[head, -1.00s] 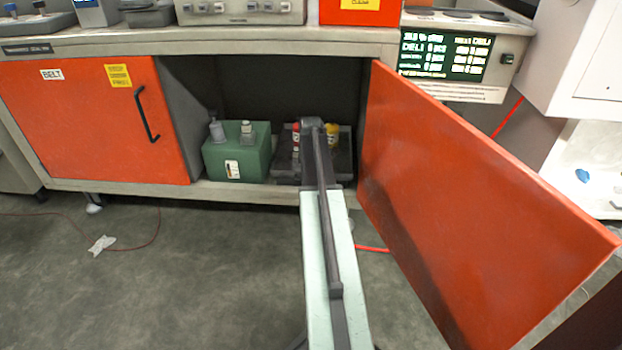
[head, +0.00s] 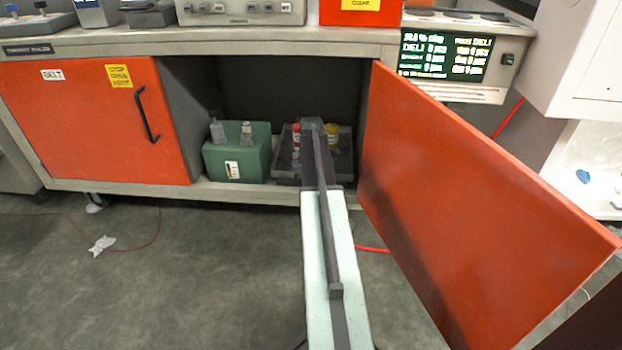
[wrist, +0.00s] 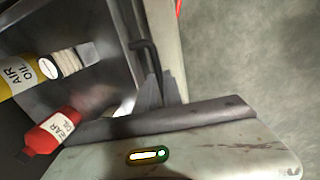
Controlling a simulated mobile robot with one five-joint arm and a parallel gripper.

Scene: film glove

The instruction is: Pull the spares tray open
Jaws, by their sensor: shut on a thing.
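The spares tray (head: 345,165) is a dark grey tray on the floor of the open cabinet bay, partly hidden behind my arm. In the wrist view its grey wall (wrist: 115,50) and dark bar handle (wrist: 148,62) show. It holds a red bottle (wrist: 52,133), a yellow bottle (wrist: 22,78) and a pale ribbed item (wrist: 68,62). My gripper (wrist: 150,92) is at the handle and shut on it; the exact contact is partly hidden. In the head view my arm reaches into the bay and hides the jaws.
A green box (head: 237,160) with two grey-topped fittings stands left of the tray. An open orange door (head: 460,200) swings out close on the right of my arm. A shut orange door (head: 90,130) is at left. Grey floor (head: 200,280) in front is mostly clear.

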